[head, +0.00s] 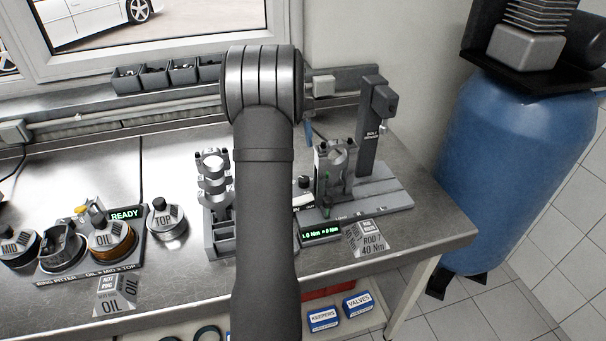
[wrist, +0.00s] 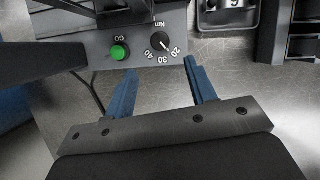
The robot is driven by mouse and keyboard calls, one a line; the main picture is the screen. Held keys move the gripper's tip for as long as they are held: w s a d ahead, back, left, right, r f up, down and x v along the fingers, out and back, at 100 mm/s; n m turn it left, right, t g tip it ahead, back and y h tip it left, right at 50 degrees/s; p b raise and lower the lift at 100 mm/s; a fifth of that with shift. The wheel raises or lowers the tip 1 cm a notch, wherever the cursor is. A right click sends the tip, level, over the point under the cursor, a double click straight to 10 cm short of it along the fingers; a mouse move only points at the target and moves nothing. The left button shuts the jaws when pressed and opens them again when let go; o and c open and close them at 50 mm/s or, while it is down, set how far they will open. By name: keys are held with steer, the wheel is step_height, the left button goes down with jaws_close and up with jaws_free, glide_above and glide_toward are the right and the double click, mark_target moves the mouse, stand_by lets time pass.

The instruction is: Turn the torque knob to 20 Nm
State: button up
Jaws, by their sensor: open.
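The torque knob (wrist: 160,41) is a small round black knob on a grey panel in the wrist view. The numerals 20, 30 and 40 and the letters Nm are printed around it. A light mark on it seems to face the lower right, on the side of the 20, but it is too small to be sure. My gripper (wrist: 160,67) has two blue fingers, spread open and empty. The fingertips lie just below the knob in the picture, one to each side, apart from it. In the head view my arm hides the gripper and the knob.
A green button (wrist: 120,52) sits left of the knob. In the head view, a lit display (head: 320,232) and a 40 Nm sign (head: 370,240) stand by the grey fixture (head: 385,192). A ring fitter station (head: 75,272) is at left. The bench ends at right.

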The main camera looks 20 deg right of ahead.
steer(key=x, duration=1)
